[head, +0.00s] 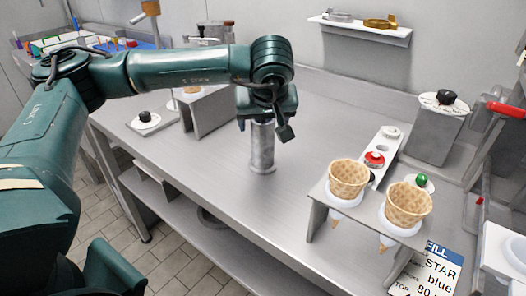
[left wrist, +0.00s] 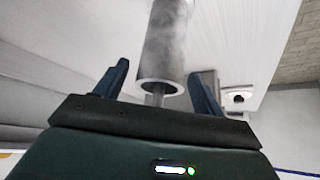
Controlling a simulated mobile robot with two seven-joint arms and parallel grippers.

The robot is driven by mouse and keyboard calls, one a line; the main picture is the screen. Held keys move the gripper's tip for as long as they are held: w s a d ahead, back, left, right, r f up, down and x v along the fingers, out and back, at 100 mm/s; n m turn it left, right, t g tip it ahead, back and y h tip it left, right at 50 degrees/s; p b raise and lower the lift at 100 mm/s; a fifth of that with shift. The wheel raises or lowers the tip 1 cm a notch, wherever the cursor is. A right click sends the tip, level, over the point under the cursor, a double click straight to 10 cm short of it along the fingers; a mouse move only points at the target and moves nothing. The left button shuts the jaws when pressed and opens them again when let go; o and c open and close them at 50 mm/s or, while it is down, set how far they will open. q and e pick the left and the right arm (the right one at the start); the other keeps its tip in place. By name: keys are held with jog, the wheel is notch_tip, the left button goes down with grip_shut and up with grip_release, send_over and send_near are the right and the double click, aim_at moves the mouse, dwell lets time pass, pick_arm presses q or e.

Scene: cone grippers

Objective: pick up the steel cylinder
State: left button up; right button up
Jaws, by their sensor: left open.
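The steel cylinder (head: 262,150) stands upright on the steel counter (head: 215,185), near the middle of the head view. My left gripper (head: 264,118) is right above it and hides its top. In the left wrist view, the cylinder (left wrist: 168,40) shows a round hollow end with a thin rod inside. The two dark fingers of my left gripper (left wrist: 160,72) are apart, one on each side of that end. The gripper is open, and I see no grip on the cylinder. My right gripper is not in view.
A stand (head: 318,195) with two waffle cones (head: 348,178) is to the right. Behind it are a tray with a red knob (head: 374,158) and a grey canister (head: 436,128). A metal riser (head: 208,112) is to the left. The counter around the cylinder is clear.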

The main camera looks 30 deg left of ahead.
pick_arm(q)
jog(key=shift+c, duration=0.4)
grip_shut()
jog(key=shift+r, duration=0.15)
